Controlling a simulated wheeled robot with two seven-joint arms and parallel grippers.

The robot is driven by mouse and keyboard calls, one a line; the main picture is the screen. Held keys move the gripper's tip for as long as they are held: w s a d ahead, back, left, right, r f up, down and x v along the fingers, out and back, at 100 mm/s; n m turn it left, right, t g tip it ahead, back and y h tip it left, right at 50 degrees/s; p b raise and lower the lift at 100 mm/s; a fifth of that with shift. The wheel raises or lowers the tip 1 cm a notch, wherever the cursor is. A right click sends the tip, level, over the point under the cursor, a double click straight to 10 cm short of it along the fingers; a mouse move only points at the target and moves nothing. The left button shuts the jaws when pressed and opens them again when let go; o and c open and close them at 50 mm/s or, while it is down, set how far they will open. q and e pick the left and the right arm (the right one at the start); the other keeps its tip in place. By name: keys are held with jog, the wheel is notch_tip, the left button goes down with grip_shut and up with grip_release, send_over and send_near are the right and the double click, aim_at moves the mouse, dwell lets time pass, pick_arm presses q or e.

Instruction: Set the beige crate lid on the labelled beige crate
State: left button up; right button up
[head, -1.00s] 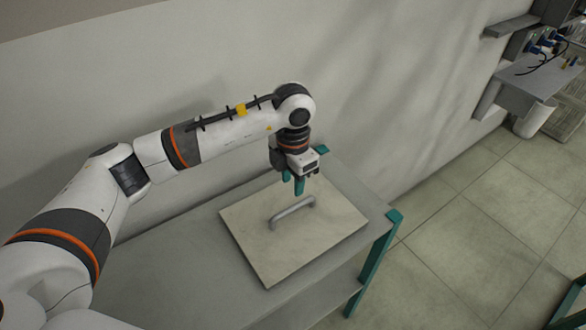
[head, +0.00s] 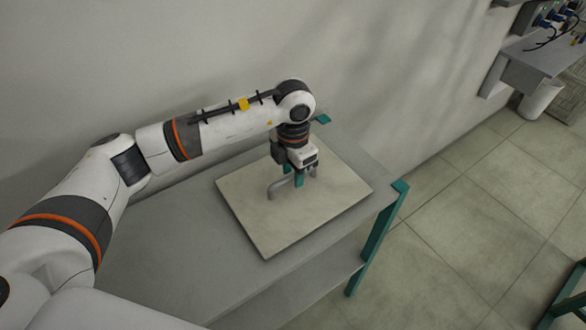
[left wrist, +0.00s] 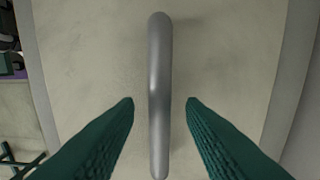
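The beige crate lid (head: 262,220) lies flat on a grey table, with a grey bar handle (head: 279,186) standing up from its middle. My left gripper (head: 306,180) is low over the lid at the handle, pointing down. In the left wrist view the handle (left wrist: 159,95) runs between the two green fingers of my left gripper (left wrist: 160,103), with a gap on each side, so the gripper is open around it and not touching it. The labelled beige crate is not in view. My right gripper is not in view.
The grey table (head: 190,240) has free room left of the lid and stands along a pale wall (head: 410,80). Tiled floor (head: 450,230) is clear to the right. A wall shelf with cables (head: 540,60) and a white bin (head: 540,100) are at the upper right.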

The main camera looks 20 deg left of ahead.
pick_arm(q)
grip_shut()
jog(key=shift+r, duration=0.4)
notch_tip(320, 180, up, 4)
jog(key=p, duration=0.3)
jog(key=shift+r, duration=0.2)
